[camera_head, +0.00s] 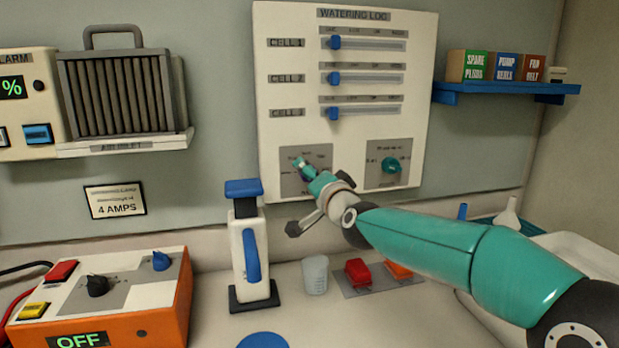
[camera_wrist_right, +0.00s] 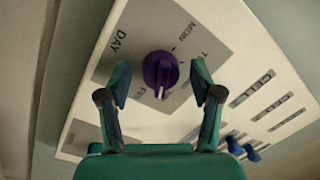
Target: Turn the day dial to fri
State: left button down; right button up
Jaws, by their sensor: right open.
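The purple day dial (camera_wrist_right: 160,70) sits on a grey plate marked DAY on the white board. Its white pointer mark points down in the right wrist view, near a partly hidden label just right of FRI. My right gripper (camera_wrist_right: 160,72) is open, with one teal finger on each side of the dial in the picture and a gap on both sides. In the head view my right gripper (camera_head: 308,171) is at the lower left plate of the watering log board (camera_head: 275,130) and hides most of the dial. My left gripper is out of view.
A teal dial (camera_head: 391,165) is on the plate to the right. Three blue sliders, the top one (camera_head: 335,43) included, are above.

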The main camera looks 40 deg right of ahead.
jog(key=c, duration=1.1)
jog(key=shift+f+m+b, duration=0.15)
jog(key=shift+m+b, duration=0.15)
jog(key=shift+b, duration=0.2)
jog(key=shift+c, duration=0.2)
jog(key=m+b, duration=0.3)
jog(key=shift+f, duration=0.2)
jog(key=shift+r+m+t+b, duration=0.15)
jog(key=shift+m+t+b, duration=0.15)
jog(key=shift+m+b, duration=0.5)
jog(key=shift+r, duration=0.1)
jog(key=o, duration=1.1)
jog(key=shift+o, duration=0.2)
